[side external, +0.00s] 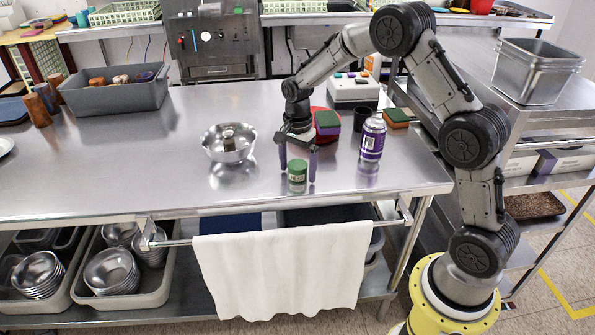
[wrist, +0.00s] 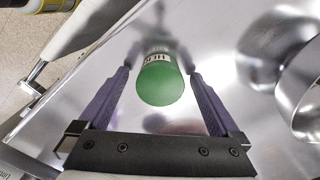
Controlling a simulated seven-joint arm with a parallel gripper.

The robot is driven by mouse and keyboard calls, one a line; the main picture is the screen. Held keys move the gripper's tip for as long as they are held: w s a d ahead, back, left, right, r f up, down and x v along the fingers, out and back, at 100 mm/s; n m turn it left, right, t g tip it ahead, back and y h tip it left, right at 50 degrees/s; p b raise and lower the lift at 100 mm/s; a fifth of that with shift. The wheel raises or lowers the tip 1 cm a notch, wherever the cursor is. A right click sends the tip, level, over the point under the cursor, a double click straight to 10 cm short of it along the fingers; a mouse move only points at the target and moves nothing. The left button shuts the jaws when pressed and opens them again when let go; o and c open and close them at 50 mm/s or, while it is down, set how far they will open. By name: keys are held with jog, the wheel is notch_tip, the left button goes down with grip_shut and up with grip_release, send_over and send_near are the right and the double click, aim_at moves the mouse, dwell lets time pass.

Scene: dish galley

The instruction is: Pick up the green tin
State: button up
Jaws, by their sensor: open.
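The green tin (side external: 297,172) stands upright on the steel counter (side external: 120,185) near its front edge. It has a green top and a pale label with dark print. My gripper (side external: 297,178) is open, pointing down, with its two purple fingers on either side of the tin. In the wrist view the tin (wrist: 160,80) lies between the fingers (wrist: 160,76), with a visible gap on each side. The tin looks free of the fingers. How far down the fingertips reach beside it is hard to tell.
A steel bowl (side external: 218,153) with a small item in it stands left of the tin. Sponges (side external: 327,119) and a dark cup (side external: 364,119) are behind. A white towel (side external: 280,270) hangs on the front rail. The counter's left front is clear.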

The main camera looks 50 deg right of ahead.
jog(key=c, duration=1.5)
grip_shut()
jog(key=shift+r, duration=0.2)
